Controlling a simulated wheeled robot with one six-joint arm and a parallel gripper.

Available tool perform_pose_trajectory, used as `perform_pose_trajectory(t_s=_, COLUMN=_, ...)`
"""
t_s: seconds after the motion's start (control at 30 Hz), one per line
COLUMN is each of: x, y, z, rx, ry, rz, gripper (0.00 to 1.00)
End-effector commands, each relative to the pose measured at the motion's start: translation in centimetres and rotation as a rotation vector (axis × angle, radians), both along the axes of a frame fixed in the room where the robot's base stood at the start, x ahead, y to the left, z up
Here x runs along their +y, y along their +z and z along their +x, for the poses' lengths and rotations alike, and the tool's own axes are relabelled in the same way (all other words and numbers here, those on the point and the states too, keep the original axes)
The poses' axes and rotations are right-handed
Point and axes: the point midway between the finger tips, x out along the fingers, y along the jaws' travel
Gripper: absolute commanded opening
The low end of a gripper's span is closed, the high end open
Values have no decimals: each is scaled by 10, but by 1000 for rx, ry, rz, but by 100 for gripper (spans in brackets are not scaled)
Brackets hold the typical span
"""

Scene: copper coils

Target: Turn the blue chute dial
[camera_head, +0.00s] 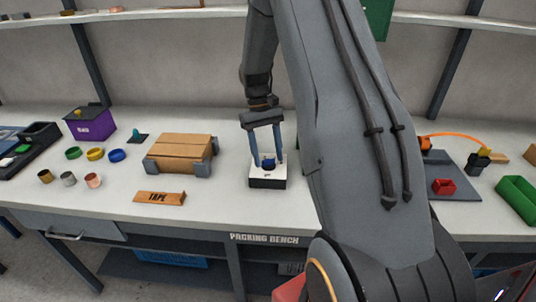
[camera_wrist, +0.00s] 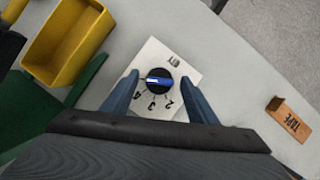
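The chute dial (camera_wrist: 159,86) is a round dark knob with a blue bar and a white mark across it. It sits on a white plate (camera_wrist: 158,54) with numerals, of which 2, 3 and 4 show, along its near side. The bar lies roughly level in the wrist view. In the head view the blue dial (camera_head: 268,162) stands on a small white-topped box with a black base. My gripper (camera_wrist: 159,77) points down at it, its blue fingers open on both sides of the dial. I cannot tell whether they touch it.
A wooden crate (camera_head: 180,153) and an orange TAPE block (camera_head: 160,198) stand left of the dial box. Several coloured rings and cups and a purple bin (camera_head: 90,123) lie further left. A grey mat with a red block (camera_head: 443,186) and a green tray (camera_head: 519,198) are at the right.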

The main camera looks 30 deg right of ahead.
Motion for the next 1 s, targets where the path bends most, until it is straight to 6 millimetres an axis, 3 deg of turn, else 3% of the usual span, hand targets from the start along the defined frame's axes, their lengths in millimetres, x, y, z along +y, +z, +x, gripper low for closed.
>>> perform_pose_trajectory(t_s=0.27, x=0, y=4, z=3, rx=-3, ry=1, rz=-1, gripper=53)
perform_pose_trajectory(t_s=0.7, x=-3, y=62, z=27, rx=-2, ry=0, rz=-1, gripper=53)
perform_pose_trajectory(t_s=1.0, x=-3, y=72, z=30, rx=-1, ry=0, rz=0, gripper=53)
